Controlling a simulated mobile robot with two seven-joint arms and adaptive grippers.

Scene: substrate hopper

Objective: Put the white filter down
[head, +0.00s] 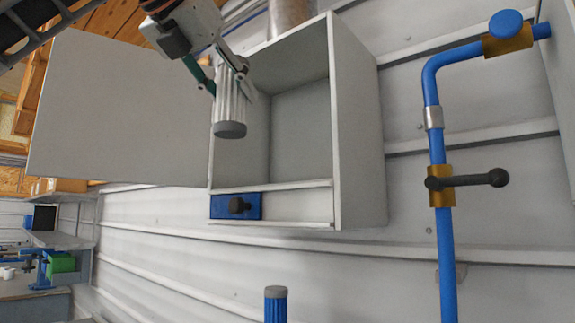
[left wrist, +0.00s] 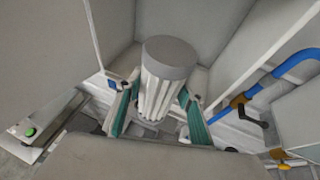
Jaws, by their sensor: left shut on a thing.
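The white filter (head: 230,103) is a ribbed white cylinder with grey end caps. My left gripper (head: 227,75) is shut on it and holds it tilted slightly from upright in front of the open grey cabinet (head: 357,120). In the left wrist view the filter (left wrist: 160,85) stands between the two green-padded fingers of the gripper (left wrist: 155,108), its grey cap towards the camera. A blue filter (head: 275,304) with a grey cap shows at the bottom of the head view. My right gripper is out of view.
The cabinet door (head: 115,110) stands wide open to the left. A blue latch block (head: 235,206) sits at the cabinet's lower front. A blue pipe (head: 440,230) with a black-handled valve (head: 468,181) runs down the right. A workbench with a green box (head: 61,262) is far left.

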